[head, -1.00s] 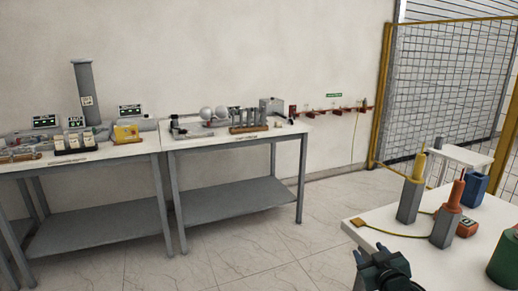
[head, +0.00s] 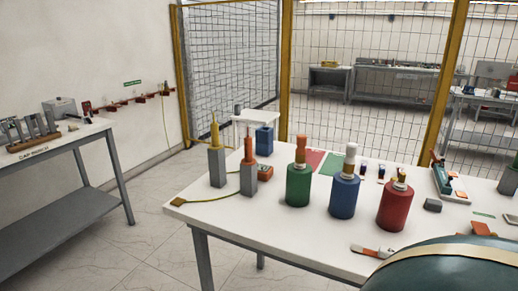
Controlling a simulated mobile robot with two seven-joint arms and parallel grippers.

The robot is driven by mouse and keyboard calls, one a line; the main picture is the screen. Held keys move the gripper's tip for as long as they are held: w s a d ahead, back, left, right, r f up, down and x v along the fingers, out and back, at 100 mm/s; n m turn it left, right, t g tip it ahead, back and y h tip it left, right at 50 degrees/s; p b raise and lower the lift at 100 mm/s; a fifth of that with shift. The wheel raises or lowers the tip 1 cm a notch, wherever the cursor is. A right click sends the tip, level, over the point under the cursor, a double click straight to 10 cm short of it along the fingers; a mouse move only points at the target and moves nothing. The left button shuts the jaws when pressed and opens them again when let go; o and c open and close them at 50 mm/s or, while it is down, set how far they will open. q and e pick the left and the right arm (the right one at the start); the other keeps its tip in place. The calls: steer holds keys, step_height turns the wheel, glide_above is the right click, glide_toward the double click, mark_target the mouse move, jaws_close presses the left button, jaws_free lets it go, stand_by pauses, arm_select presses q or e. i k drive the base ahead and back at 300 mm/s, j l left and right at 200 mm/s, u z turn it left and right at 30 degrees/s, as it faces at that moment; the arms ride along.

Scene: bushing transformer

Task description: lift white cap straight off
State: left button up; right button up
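A white cap (head: 351,150) sits upright on top of the blue cylindrical bushing (head: 344,196), above a brownish neck. The blue bushing stands on the white table (head: 285,232), between the green bushing (head: 298,186) with an orange cap (head: 301,145) and the red bushing (head: 395,208). Neither of my grippers can be made out in the head view.
Two grey posts with a yellow top (head: 214,133) and a red top (head: 249,147) stand at the table's left. A blue box (head: 264,139) stands behind. A large dark rounded form, possibly mine, hides the lower right. The table's front middle is clear.

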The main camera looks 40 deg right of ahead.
mark_target(349, 167)
steer(key=z, duration=2)
